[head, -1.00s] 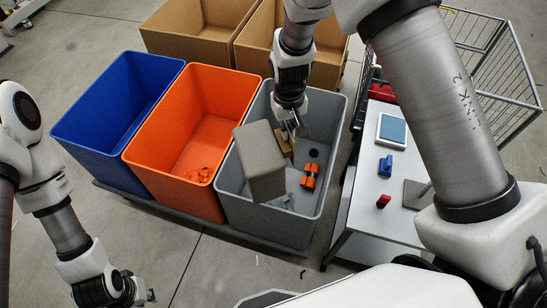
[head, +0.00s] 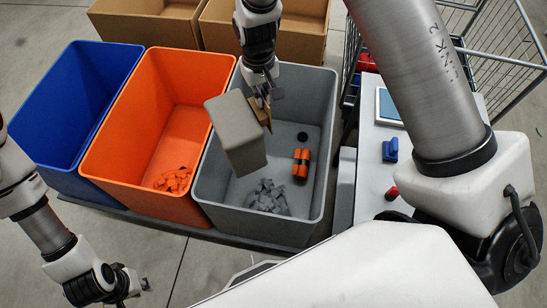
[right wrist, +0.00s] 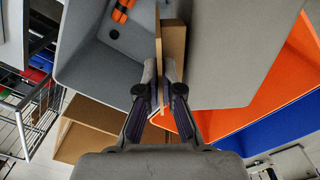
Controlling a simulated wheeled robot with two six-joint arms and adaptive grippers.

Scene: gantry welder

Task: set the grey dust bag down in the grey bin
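The grey dust bag (head: 236,134) is a boxy grey block with a brown card collar (head: 262,112). It hangs tilted at the mouth of the grey bin (head: 312,110), overlapping its left wall in the head view. My right gripper (head: 259,94) is shut on the collar. In the right wrist view the fingers (right wrist: 161,75) pinch the brown board, with the bag (right wrist: 235,50) to the right. Whether the bag touches the bin is unclear. My left gripper (head: 138,285) is low at the left, away from the bins; its finger opening is too small to tell.
Inside the grey bin lie orange-and-black cylinders (head: 301,164), a dark round piece and grey scraps (head: 268,197). An orange bin (head: 150,110) and a blue bin (head: 60,110) stand to the left, cardboard boxes (head: 300,38) behind. A white table (head: 372,165) and wire cart are right.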

